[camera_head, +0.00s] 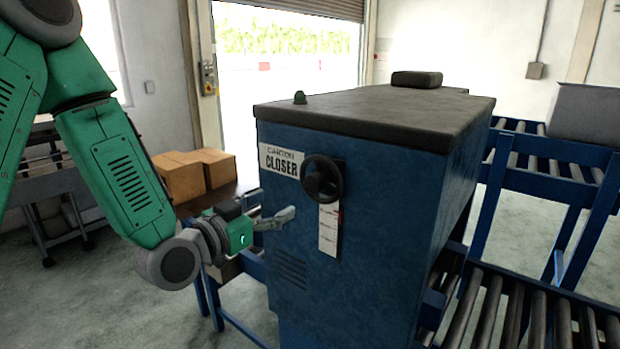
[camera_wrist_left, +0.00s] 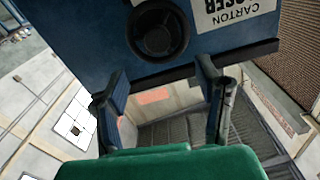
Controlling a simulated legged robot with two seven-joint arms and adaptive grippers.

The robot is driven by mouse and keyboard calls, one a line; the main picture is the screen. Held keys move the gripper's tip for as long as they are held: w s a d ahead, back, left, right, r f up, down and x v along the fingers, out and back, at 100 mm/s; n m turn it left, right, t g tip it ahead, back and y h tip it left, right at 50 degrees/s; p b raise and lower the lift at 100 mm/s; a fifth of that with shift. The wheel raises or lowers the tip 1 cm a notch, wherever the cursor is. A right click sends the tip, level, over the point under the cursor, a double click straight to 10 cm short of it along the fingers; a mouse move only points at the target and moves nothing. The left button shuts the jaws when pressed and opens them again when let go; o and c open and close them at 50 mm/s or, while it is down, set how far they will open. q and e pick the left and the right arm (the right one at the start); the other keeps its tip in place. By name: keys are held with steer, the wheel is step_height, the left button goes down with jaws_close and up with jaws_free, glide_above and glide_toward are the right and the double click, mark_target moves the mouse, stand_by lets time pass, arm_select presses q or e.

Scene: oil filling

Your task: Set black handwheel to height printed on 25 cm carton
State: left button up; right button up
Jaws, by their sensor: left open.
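The black handwheel (camera_head: 322,179) is on the front face of the blue carton closer (camera_head: 375,215), right of its white label (camera_head: 281,161). It also shows at the top of the left wrist view (camera_wrist_left: 158,30). A white strip with small marks (camera_head: 328,230) hangs below the wheel; its print is too small to read. My left gripper (camera_head: 277,219) is open and empty, left of the strip and below and left of the wheel, apart from the wheel. In the left wrist view its two fingers (camera_wrist_left: 165,90) are spread, with the wheel beyond them. My right gripper is not in view.
Brown cartons (camera_head: 181,177) sit on a table behind my left arm; no print on them is readable. Roller conveyors (camera_head: 525,310) stand right of the machine. A grey box (camera_head: 588,113) is on the rear conveyor. Grey floor is open at lower left.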

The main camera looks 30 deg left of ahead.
mark_target(310, 186)
arm_select(q)
steer(key=w, duration=0.3)
steer(key=w+d+p, duration=0.1)
steer(key=w, duration=0.3)
steer(key=w+p, duration=0.1)
steer(key=w, duration=0.3)
steer(key=shift+w+d, duration=0.15)
steer(key=shift+d, duration=0.05)
steer(key=shift+w+a, duration=0.2)
steer(key=shift+w, duration=0.45)
steer(key=shift+d, duration=0.15)
